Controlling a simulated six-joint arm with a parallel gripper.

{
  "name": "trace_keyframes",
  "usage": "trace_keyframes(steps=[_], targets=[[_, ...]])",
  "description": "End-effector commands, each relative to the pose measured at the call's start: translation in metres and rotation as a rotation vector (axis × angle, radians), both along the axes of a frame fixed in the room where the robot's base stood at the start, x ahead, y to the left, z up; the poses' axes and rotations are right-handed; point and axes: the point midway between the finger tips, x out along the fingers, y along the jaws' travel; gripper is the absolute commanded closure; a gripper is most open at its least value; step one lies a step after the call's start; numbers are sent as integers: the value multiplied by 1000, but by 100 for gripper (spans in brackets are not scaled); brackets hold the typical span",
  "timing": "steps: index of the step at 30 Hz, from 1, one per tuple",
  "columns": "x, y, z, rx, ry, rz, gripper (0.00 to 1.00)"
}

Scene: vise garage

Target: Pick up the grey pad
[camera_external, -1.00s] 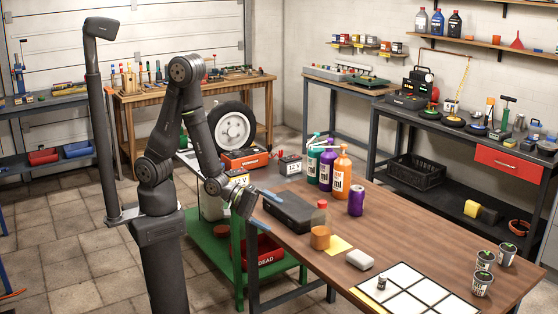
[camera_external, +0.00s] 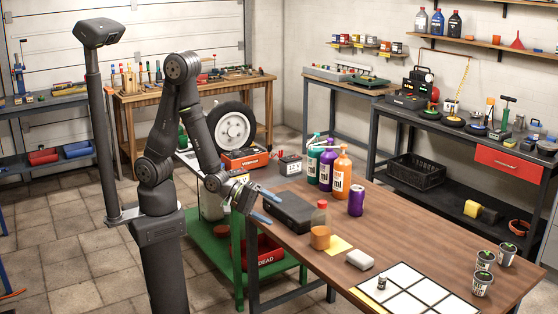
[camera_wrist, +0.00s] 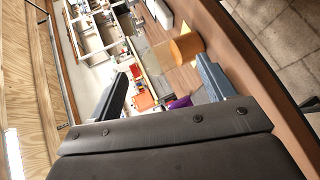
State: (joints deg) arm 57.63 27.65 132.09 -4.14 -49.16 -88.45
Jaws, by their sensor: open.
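The grey pad (camera_external: 360,260) is a small pale block with rounded edges. It lies on the brown table beside a yellow sheet and left of the white grid. In the wrist view a pale block, probably the pad (camera_wrist: 160,12), shows at the top. My gripper (camera_external: 263,206) is open and empty near the table's left end, by the black case. Its two blue-grey fingers are spread apart. In the wrist view the fingers (camera_wrist: 160,85) stand wide apart with nothing held between them.
A black case (camera_external: 288,212), a purple can (camera_external: 356,202) and several bottles stand farther back. Small tubs (camera_external: 482,283) stand at the right. The table's middle right is clear.

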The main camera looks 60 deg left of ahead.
Motion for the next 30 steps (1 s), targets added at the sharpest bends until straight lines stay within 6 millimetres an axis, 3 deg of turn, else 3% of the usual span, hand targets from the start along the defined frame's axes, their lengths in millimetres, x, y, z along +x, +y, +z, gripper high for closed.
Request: trace_keyframes(steps=[9, 21, 24, 30], targets=[[0, 0, 80, -10, -5, 1, 25], [0, 0, 146, -6, -4, 1, 25], [1, -1, 160, 1, -5, -3, 25], [22, -27, 157, 160, -85, -76, 25]])
